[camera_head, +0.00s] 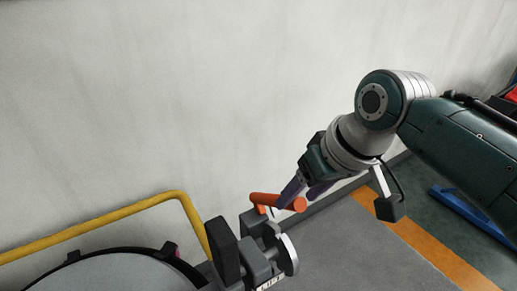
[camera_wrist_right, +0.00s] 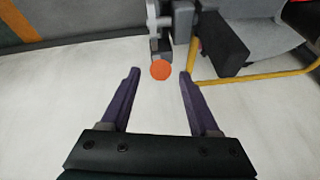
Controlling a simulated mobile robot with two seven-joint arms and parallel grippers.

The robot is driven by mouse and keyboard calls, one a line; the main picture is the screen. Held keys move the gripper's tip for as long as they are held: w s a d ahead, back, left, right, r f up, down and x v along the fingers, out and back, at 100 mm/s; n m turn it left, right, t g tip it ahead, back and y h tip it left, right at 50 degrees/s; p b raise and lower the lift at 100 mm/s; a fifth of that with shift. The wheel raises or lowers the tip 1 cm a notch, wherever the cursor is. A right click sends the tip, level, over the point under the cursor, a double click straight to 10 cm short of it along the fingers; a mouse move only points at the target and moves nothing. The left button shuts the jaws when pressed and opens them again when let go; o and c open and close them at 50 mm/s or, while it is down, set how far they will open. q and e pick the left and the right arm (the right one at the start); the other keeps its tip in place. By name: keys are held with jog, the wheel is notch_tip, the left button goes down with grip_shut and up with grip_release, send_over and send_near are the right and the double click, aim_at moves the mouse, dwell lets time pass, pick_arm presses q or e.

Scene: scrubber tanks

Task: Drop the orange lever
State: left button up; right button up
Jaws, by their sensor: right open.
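The orange lever (camera_head: 274,201) sticks out from a grey valve mechanism (camera_head: 257,259) in the lower middle of the head view. In the right wrist view its round orange end (camera_wrist_right: 160,70) shows between the fingertips, with a gap on each side. My right gripper (camera_head: 303,194) comes in from the right and is open, its purple fingers at the lever's right end. The same right gripper (camera_wrist_right: 158,72) shows open in the wrist view. My left gripper is in neither view.
A yellow rail (camera_head: 110,217) curves around a round tank top (camera_head: 110,272) at the lower left. A dark block (camera_head: 223,250) stands beside the lever. A pale wall (camera_head: 180,90) fills the back. The grey floor (camera_head: 350,255) has an orange stripe (camera_head: 430,248).

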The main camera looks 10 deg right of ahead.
jog(key=shift+b+x, duration=0.55)
jog(key=shift+x, duration=1.15)
grip_shut()
